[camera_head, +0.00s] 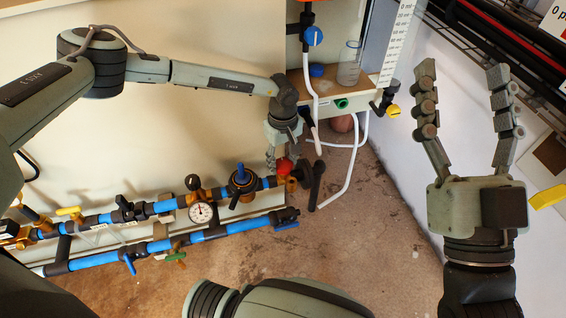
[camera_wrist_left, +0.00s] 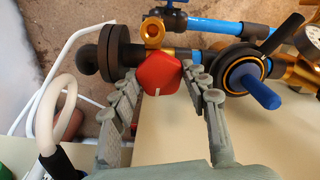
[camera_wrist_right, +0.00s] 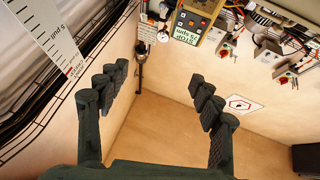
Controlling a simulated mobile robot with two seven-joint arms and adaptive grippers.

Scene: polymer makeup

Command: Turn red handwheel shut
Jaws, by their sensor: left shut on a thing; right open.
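The red handwheel (camera_wrist_left: 158,74) sits on the brass valve of the blue pipe, between the fingertips of my left gripper (camera_wrist_left: 160,85) in the left wrist view. A short pale mark shows on its face. In the head view the handwheel (camera_head: 284,166) is a small red knob just below my left gripper (camera_head: 277,158). The left gripper is shut on it. My right gripper (camera_head: 466,82) is open and empty, raised at the right of the head view. It also shows in the right wrist view (camera_wrist_right: 161,80), with nothing between its fingers.
A valve with a blue handle (camera_head: 241,175) and a pressure gauge (camera_head: 201,212) sit left of the handwheel. A black pipe fitting (camera_head: 316,185) is close on its right. A shelf with a glass bottle (camera_head: 349,64) is above. A cable rack (camera_head: 500,45) is behind my right gripper.

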